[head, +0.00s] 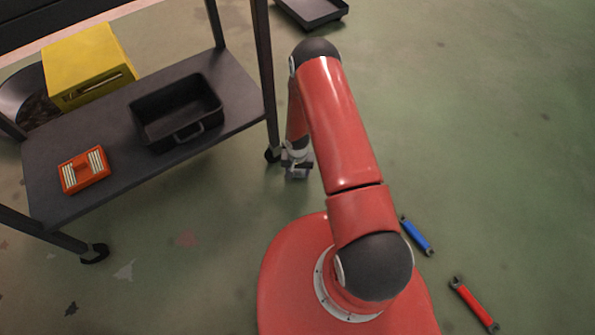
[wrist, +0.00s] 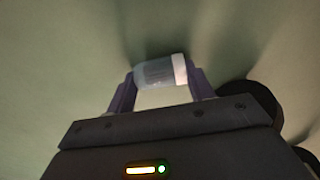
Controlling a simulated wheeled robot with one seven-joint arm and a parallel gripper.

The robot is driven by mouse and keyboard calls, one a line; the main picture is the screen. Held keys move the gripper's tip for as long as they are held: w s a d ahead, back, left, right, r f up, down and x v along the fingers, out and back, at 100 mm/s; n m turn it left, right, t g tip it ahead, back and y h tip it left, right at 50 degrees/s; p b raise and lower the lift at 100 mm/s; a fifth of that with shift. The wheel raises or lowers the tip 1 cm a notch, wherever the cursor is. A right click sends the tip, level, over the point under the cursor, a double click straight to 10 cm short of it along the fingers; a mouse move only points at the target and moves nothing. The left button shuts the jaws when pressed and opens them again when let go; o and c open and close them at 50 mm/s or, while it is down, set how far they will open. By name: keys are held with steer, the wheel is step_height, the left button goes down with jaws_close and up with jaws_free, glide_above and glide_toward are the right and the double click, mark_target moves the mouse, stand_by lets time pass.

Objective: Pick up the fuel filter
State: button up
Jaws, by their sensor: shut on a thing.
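In the wrist view my gripper (wrist: 160,82) is shut on the fuel filter (wrist: 155,73), a small grey cylinder with a white end. The filter lies crosswise between the two dark fingers, with the green floor behind it. The filter cannot be made out clearly there.
A blue wrench (head: 417,236) and a red wrench (head: 474,305) lie on the floor at right. The upper right floor is mostly clear.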

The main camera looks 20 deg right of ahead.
mark_target(297, 170)
step_height(297, 170, up, 20)
steer(key=p, duration=0.2)
stand_by(0.4)
